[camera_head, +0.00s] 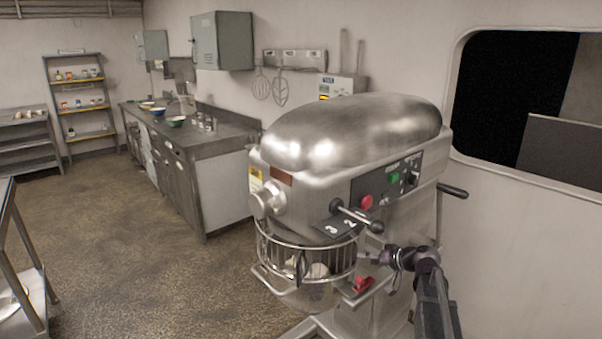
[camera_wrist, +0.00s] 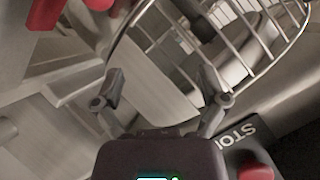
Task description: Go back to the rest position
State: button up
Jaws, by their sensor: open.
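My gripper (camera_wrist: 163,90) is open in the wrist view, with its two dark fingers spread apart and nothing between them. It is close to the large steel mixer (camera_head: 350,130), near the mixer's wire bowl guard (camera_wrist: 245,35). In the head view my dark arm comes up from the lower right, and its end reaches the mixer's front beside the guard (camera_head: 305,255). The fingertips cannot be made out clearly in the head view. Whether the fingers touch the mixer cannot be told.
The mixer has a lever with a black knob (camera_head: 376,227), a red button (camera_head: 366,202) and a red part (camera_head: 362,285) low by the bowl. A steel counter (camera_head: 205,140) with bowls stands behind left. The floor (camera_head: 130,250) at left is clear. A window opening is at right.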

jog(key=s+a+f+g+h+p, duration=0.1)
jog(key=s+a+f+g+h, duration=0.1)
jog(key=s, duration=0.5)
jog(key=s+a+f+g+h+p, duration=0.1)
jog(key=s+a+f+g+h, duration=0.1)
jog(key=s, duration=0.6)
jog(key=s+a+f+g+h+p, duration=0.1)
jog(key=s+a+f+g+h, duration=0.1)
jog(key=s, duration=0.5)
jog(key=a+g+h, duration=0.1)
jog(key=g+h, duration=0.1)
jog(key=h, duration=0.1)
jog(key=shift+s+a+f+h+p, duration=0.15)
jog(key=shift+a+f+h+p, duration=0.05)
jog(key=shift+f+h+p, duration=0.15)
jog(key=shift+c, duration=0.2)
dwell(0.4)
